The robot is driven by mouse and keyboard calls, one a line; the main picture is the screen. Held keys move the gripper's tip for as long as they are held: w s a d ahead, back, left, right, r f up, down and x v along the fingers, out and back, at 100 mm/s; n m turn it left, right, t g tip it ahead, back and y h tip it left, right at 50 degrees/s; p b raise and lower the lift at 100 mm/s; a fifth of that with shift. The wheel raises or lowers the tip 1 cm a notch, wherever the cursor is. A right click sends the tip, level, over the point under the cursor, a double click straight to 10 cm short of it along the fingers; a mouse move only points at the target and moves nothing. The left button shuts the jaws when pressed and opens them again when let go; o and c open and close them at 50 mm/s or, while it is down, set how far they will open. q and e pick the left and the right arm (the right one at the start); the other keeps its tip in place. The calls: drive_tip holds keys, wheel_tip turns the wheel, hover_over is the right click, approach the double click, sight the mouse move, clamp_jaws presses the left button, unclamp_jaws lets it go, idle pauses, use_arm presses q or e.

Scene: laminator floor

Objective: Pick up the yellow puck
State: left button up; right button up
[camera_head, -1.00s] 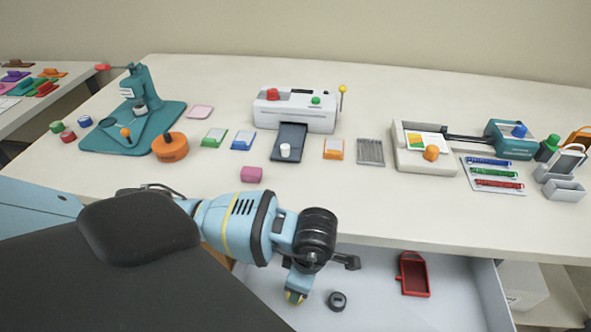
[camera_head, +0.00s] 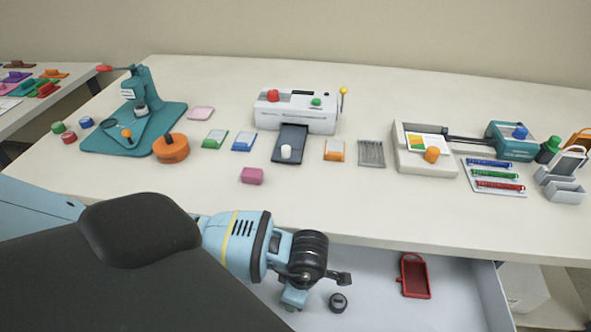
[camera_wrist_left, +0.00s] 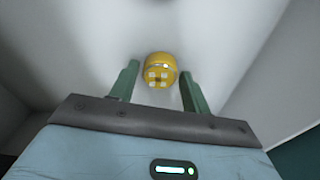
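The yellow puck (camera_wrist_left: 161,68) shows in the left wrist view, lying on the pale drawer floor with a lighter cross-like mark on its face. My left gripper (camera_wrist_left: 158,82) is open, with its two green fingers apart on either side of the puck in the picture. I cannot tell whether the fingers are down at the puck's height. In the head view my left wrist (camera_head: 300,262) is over the open drawer (camera_head: 385,300), and the arm hides the puck and fingertips. My right gripper is not in view.
A dark round puck (camera_head: 338,302) and a red tray (camera_head: 414,276) lie in the drawer to the right of my wrist. The table's front edge (camera_head: 400,238) runs just behind. A pink block (camera_head: 252,175) is nearest on the tabletop.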

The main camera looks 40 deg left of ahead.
use_arm(q)
drive_tip(key=c, duration=0.7)
wheel_tip(320, 180, up, 10)
drive_tip(key=shift+p, duration=0.4)
